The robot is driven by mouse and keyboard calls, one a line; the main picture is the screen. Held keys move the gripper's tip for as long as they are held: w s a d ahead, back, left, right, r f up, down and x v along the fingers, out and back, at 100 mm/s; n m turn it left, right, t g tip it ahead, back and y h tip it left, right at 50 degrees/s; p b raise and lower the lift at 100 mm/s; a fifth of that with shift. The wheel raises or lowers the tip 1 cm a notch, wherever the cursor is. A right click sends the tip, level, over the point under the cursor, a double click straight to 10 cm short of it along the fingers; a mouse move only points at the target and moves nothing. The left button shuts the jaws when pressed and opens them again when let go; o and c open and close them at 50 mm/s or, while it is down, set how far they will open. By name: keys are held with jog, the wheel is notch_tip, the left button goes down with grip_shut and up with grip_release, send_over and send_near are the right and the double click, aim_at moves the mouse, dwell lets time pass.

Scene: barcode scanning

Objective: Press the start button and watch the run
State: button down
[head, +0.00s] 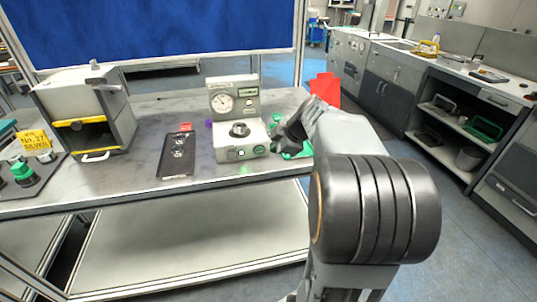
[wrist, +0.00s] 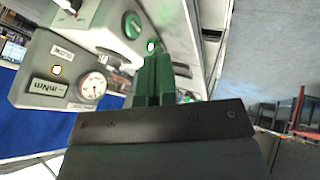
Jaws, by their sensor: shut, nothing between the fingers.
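The tester (head: 240,125) is a pale grey machine on the bench, with a round dial gauge (head: 223,103) on its upright part and a dark round seat on its base. A green button (head: 258,150) is on the base's front; the wrist view shows a large green button (wrist: 132,25) left of my fingers. My gripper (head: 277,140) is at the right side of the base, shut and empty. In the wrist view its fingertips (wrist: 158,58) are close to the front panel, near a small lit green spot (wrist: 151,46). I cannot tell whether they touch.
A dark tray (head: 177,155) with small parts lies left of the tester. A grey box with a yellow-edged opening (head: 95,110) stands farther left, beside a yellow sign (head: 34,140). A red sheet (head: 326,88) and a green item (head: 298,151) are near my gripper.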

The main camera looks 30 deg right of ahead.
jog(key=shift+v, duration=1.3)
dwell(1.4)
jog(key=s+a+f+m+g+h+p, duration=0.25)
jog(key=s+a+f+m, duration=0.35)
jog(key=m, duration=0.8)
jog(key=s+a+r+p, duration=0.5)
jog(key=s+a, duration=0.3)
jog(key=a, duration=0.2)
jog(key=shift+a+n+g, duration=0.2)
jog(key=shift+n+g, duration=0.1)
jog(key=shift+g, duration=0.05)
